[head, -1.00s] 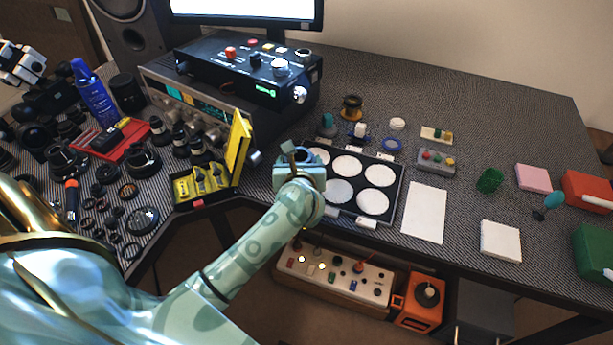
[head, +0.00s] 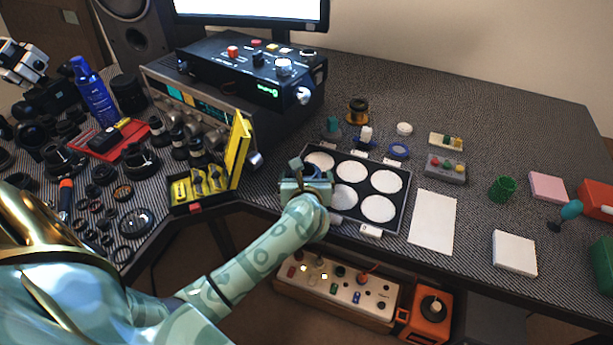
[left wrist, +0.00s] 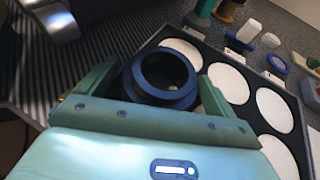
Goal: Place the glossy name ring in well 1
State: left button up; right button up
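A dark ring (left wrist: 165,97), which I take for the name ring, is between the fingers of my left gripper (left wrist: 160,78) in the left wrist view. Both fingers appear to press on its sides. In the head view my left gripper (head: 308,180) is over the left side of the black tray (head: 401,205), and the ring is hard to make out there. The tray has several wells with white round floors, two rows deep. My gripper and forearm cover the near left well. Well numbers are not readable.
Left of the tray stands an open yellow case (head: 238,150). Behind the tray are a blue ring (head: 398,150) and a teal item (head: 332,125). A white sheet (head: 433,222) lies to its right. A black control box (head: 255,75) stands behind left.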

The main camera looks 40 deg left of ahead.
pick_arm(q)
jog(key=shift+r, duration=0.1)
jog(key=shift+r, duration=0.3)
jog(key=p+v, duration=0.3)
jog(key=v, duration=0.9)
jog(key=shift+f+p, duration=0.25)
jog(key=shift+p, duration=0.15)
pick_arm(e)
jog(key=r, duration=0.1)
jog(key=w+r, duration=0.1)
jog(key=r, duration=0.1)
jog(key=shift+w+a+r, duration=0.1)
jog(key=shift+w+r, duration=0.15)
jog(key=shift+w, duration=0.05)
